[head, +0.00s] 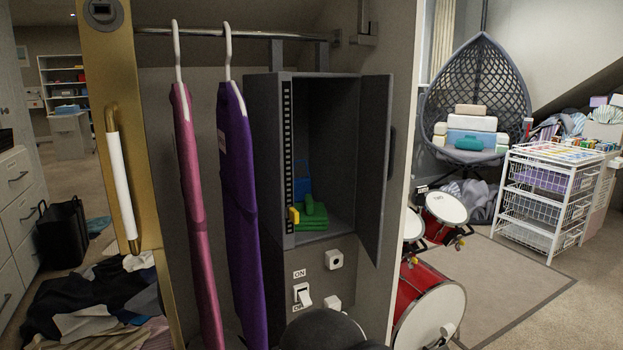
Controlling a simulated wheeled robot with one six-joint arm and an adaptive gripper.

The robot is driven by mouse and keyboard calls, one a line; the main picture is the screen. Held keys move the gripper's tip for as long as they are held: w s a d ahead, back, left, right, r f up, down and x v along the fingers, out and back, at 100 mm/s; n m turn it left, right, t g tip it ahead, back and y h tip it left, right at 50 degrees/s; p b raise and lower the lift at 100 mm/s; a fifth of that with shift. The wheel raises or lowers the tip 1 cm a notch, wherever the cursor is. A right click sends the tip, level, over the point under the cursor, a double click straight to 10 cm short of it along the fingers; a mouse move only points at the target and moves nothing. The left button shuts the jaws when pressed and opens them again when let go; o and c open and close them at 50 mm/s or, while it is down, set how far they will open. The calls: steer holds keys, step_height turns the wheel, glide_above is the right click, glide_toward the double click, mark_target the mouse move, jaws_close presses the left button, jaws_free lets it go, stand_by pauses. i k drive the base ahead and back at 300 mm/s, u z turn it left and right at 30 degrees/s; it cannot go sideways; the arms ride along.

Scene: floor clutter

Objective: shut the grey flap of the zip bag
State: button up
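The zip bag (266,150) is a tall grey box-like holder hanging by straps from the clothes rail, in the middle of the head view. A black-and-white zip strip runs down the left edge of its opening. Its grey flap (375,170) stands wide open on the right side, swung outward, with a dark handle on its outer face. Inside, a green folded item (312,222) with a green object on top lies on the bag's floor, beside a small yellow piece (294,215) and a blue item (302,187). My gripper is not in view.
Pink (190,200) and purple (238,190) garments hang left of the bag. Below it are a light switch (303,295) and white knobs. A dark rounded shape fills the bottom edge. Drums (430,305) and a wire drawer cart (553,205) stand right; clothes (85,300) litter the left floor.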

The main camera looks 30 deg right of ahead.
mark_target(376, 91)
steer(key=u, duration=1.8)
steer(key=k, duration=1.35)
steer(key=z, duration=1.9)
